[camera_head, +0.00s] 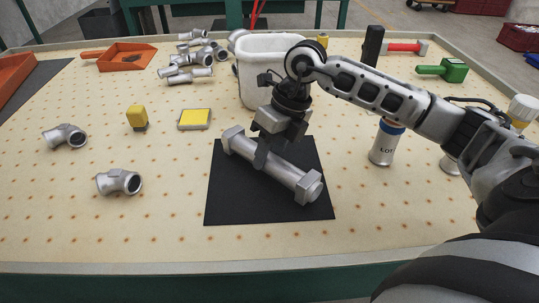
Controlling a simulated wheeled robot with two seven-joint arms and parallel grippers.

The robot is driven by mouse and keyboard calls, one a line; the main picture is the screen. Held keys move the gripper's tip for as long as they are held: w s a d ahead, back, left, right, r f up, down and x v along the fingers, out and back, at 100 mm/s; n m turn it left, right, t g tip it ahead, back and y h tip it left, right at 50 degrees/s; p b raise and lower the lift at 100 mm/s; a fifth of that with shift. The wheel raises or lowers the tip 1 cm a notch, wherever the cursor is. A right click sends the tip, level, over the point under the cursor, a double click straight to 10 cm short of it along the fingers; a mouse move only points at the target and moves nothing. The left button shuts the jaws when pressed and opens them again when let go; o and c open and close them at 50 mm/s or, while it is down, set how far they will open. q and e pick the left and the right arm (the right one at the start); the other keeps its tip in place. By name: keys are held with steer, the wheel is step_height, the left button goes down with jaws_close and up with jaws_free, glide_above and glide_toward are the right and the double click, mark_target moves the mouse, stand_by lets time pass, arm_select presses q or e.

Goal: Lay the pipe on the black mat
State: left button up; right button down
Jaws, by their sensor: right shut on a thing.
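The pipe (289,175) is a silver casting with a wider, angular end at each side. It lies at a slant over the black mat (228,205), with its far end at the upper left and its near end at the lower right. My right gripper (261,158) comes down from above and is shut on the pipe left of its middle. The pipe appears to be on the mat or very close above it; I cannot tell if it touches. My left gripper is not in view.
A white bin (250,85) stands behind the mat, with a pile of pipe fittings (187,75) to its left. Two elbow fittings (119,182) and a yellow-topped block (194,119) lie left of the mat. A labelled bottle (384,147) stands at right. The front table strip is clear.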

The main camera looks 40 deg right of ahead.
steer(key=shift+f, duration=0.4)
steer(key=c, duration=0.9)
jaws_free()
steer(key=shift+f, duration=0.15)
steer(key=v, duration=1.2)
steer(key=shift+p, duration=0.35)
